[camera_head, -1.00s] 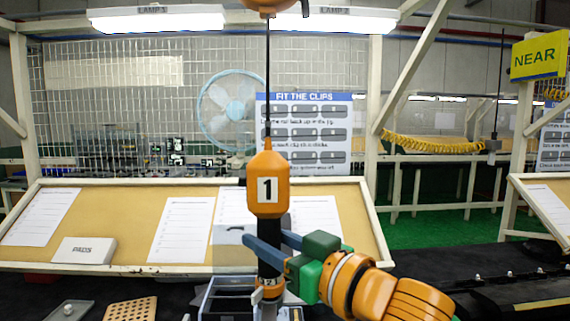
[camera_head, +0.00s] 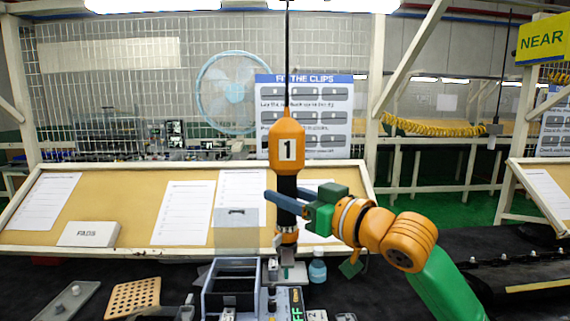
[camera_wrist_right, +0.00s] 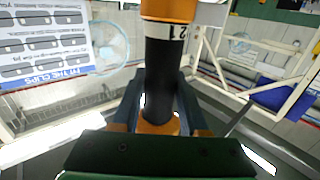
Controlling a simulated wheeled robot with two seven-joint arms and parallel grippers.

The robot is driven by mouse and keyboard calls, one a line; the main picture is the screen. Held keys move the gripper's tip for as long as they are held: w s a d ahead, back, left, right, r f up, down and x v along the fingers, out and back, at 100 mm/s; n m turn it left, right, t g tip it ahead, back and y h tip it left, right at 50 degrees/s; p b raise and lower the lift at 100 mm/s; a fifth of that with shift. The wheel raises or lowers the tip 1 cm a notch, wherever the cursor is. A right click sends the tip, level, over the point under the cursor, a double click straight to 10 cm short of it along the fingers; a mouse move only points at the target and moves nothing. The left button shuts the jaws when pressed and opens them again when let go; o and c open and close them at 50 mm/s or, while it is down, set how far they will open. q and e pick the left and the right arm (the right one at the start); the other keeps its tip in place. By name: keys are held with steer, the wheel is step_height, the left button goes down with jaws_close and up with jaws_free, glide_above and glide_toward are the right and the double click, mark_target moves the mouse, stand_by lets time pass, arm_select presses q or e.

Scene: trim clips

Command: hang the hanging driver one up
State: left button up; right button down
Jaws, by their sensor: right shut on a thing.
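The hanging driver, an orange tool with a black grip and a "1" label (camera_head: 287,150), hangs upright from a thin dark cord (camera_head: 287,60) at the middle of the head view. My right gripper (camera_head: 287,204) reaches in from the right with its blue fingers shut around the black grip below the orange housing. In the right wrist view the black grip (camera_wrist_right: 161,80) stands between the two fingers. The driver's lower end is above the bench equipment. My left gripper is in neither view.
A dark open bin (camera_head: 232,290) stands below the driver, with a small bottle (camera_head: 318,268) to its right. A tan perforated block (camera_head: 133,298) and a grey tray (camera_head: 66,300) lie at the left. A sloped board (camera_head: 110,225) with papers stands behind.

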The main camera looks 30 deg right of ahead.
steer(key=shift+r, duration=0.1)
stand_by(0.3)
jaws_free()
stand_by(0.4)
steer(key=shift+s, duration=0.1)
steer(key=shift+s+d+b, duration=0.1)
steer(key=shift+s+b, duration=0.4)
steer(key=shift+s+d+r+b, duration=0.2)
steer(key=shift+s+b, duration=0.4)
steer(key=shift+s, duration=0.4)
steer(key=shift+s+d+r+b, duration=0.1)
steer(key=shift+s+r+b, duration=0.15)
steer(key=shift+s+b, duration=0.55)
steer(key=shift+s+d+r+b, duration=0.1)
steer(key=shift+s+r+b, duration=0.15)
steer(key=shift+s, duration=0.65)
steer(key=shift+s+d+r+b, duration=0.1)
steer(key=shift+s+r+b, duration=0.1)
steer(key=shift+s, duration=0.65)
steer(key=shift+s+d+r+b, duration=0.15)
steer(key=shift+s+b, duration=0.1)
steer(key=shift+s, duration=0.65)
